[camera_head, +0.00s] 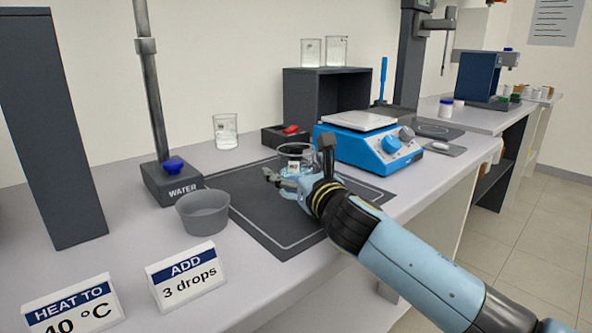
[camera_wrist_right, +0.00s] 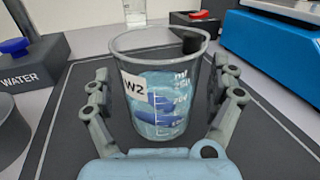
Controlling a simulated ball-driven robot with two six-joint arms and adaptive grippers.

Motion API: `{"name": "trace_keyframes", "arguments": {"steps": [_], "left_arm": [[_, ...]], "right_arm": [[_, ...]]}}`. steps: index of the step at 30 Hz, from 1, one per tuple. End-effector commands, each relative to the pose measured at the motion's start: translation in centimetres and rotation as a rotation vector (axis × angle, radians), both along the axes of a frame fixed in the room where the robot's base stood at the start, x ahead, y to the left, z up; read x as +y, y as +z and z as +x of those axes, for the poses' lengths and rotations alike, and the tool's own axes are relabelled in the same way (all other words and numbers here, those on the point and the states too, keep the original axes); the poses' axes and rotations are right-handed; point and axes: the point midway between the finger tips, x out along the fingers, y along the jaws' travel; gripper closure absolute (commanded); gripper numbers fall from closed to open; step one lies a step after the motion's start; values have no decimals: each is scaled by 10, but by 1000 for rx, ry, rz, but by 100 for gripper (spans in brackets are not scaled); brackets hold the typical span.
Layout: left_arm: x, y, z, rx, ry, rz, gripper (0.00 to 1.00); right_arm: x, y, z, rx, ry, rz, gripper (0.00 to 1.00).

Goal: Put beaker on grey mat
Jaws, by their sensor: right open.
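A clear glass beaker (camera_head: 296,152) stands upright on the dark grey mat (camera_head: 262,212), which has a pale border line. In the right wrist view the beaker (camera_wrist_right: 150,62) carries a W2 label and white volume marks, and blue shows through its lower part. My right gripper (camera_head: 288,178) is open, with one finger on each side of the beaker; in the right wrist view gaps show between the fingers (camera_wrist_right: 165,88) and the glass. In the head view the gripper hides the beaker's lower part. My left gripper is not in view.
A blue hotplate (camera_head: 365,145) stands behind right of the mat. A grey bowl (camera_head: 203,212) and the WATER stand (camera_head: 172,185) are at its left. Another beaker (camera_head: 225,131) and a dark box with a red top (camera_head: 286,136) stand behind. Two signs (camera_head: 186,275) stand in front.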

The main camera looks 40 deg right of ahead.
Motion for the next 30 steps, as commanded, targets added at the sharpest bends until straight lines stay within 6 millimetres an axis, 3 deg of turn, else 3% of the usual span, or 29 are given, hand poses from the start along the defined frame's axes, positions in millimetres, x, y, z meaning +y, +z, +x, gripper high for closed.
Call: {"name": "trace_keyframes", "arguments": {"steps": [8, 21, 30], "left_arm": [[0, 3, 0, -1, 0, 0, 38], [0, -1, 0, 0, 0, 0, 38], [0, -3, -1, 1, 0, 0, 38]], "right_arm": [[1, 3, -3, 1, 0, -1, 8], [22, 2, -91, 3, 0, 1, 8], [28, 3, -117, 0, 0, 0, 8]]}}
